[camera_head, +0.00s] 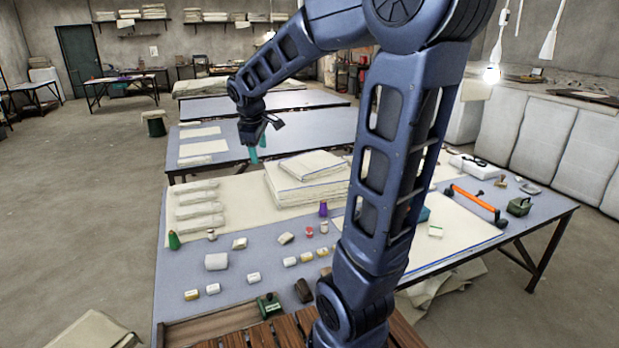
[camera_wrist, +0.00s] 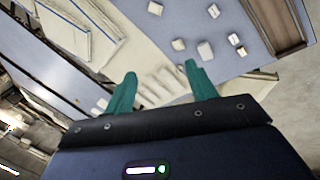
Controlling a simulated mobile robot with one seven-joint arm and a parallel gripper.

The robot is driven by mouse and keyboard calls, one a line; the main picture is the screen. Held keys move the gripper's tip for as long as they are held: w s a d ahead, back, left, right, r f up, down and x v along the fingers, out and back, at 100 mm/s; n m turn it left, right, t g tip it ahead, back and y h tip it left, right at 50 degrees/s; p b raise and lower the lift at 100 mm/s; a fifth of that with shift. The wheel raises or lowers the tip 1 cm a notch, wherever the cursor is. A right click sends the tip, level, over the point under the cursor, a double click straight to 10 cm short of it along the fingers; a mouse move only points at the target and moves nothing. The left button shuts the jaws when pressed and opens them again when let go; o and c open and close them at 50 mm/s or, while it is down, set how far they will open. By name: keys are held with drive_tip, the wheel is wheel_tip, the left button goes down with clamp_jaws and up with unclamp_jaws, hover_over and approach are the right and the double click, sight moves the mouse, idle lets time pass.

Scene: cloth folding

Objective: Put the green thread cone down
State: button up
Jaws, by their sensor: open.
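The green thread cone (camera_head: 174,240) stands upright on the near table (camera_head: 185,270), close to its left edge, beside the end of the folded cloth rolls. My gripper (camera_head: 258,150) is up above the table's far side, well apart from the cone. In the wrist view my gripper's (camera_wrist: 160,72) two teal fingers are spread with nothing between them. I cannot make out the green cone in the wrist view.
Several rolled cloths (camera_head: 197,198) lie right behind the cone, and a folded cloth stack (camera_head: 307,180) is farther right. A purple cone (camera_head: 323,209), small spools and pale blocks (camera_head: 216,261) stand across the table. The blue-grey surface around the green cone's front is clear.

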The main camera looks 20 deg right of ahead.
drive_tip(key=s+d+m+y, duration=0.1)
drive_tip(key=s+d+m, duration=0.3)
drive_tip(key=s, duration=0.7)
drive_tip(key=s+d+f+m, duration=0.1)
drive_tip(key=s+d+m, duration=0.2)
drive_tip(key=s+m, duration=0.4)
drive_tip(key=s, duration=0.3)
drive_tip(key=shift+s+d+t+y, duration=0.35)
drive_tip(key=shift+t+y, duration=0.05)
drive_tip(key=shift+f, duration=0.1)
